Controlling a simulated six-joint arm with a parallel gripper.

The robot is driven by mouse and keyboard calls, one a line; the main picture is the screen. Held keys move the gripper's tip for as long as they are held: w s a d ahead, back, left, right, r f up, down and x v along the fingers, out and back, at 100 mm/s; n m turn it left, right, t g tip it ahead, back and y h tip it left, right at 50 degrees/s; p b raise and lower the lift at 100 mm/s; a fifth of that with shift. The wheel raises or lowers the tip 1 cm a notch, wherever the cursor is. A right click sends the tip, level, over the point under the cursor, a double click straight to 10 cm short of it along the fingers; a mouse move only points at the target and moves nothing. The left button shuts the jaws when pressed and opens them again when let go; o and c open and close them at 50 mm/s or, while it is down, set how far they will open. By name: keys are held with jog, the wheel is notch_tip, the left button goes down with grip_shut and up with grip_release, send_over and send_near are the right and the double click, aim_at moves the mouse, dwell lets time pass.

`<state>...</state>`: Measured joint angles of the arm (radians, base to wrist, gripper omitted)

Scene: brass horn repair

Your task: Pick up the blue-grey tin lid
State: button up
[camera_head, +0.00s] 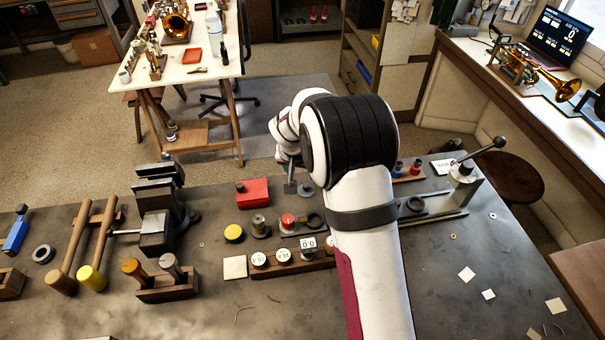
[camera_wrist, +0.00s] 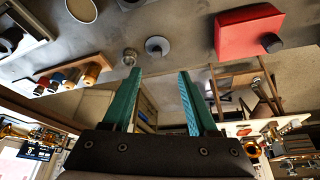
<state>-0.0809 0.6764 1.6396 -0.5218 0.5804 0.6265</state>
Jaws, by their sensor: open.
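A small round blue-grey disc, which looks like the tin lid (camera_wrist: 157,46), lies flat on the dark bench in the wrist view. In the head view it shows as a small grey disc (camera_head: 306,190) just left of my arm. My gripper's two green fingers (camera_wrist: 159,73) are open and empty. Their tips point toward the disc, which lies beyond them and roughly between them in the picture, apart from both. In the head view my gripper (camera_head: 290,187) is small and partly hidden by my wrist.
A red box (camera_wrist: 245,33) with a dark round knob lies right of the disc in the wrist view. A rack of coloured pieces (camera_wrist: 70,76) lies farther left.

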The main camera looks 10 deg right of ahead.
aim_at(306, 185)
jog(key=x, duration=1)
jog(key=shift+s+d, duration=0.1)
jog(key=shift+d, duration=0.15)
jog(key=shift+r, duration=0.1)
grip_shut()
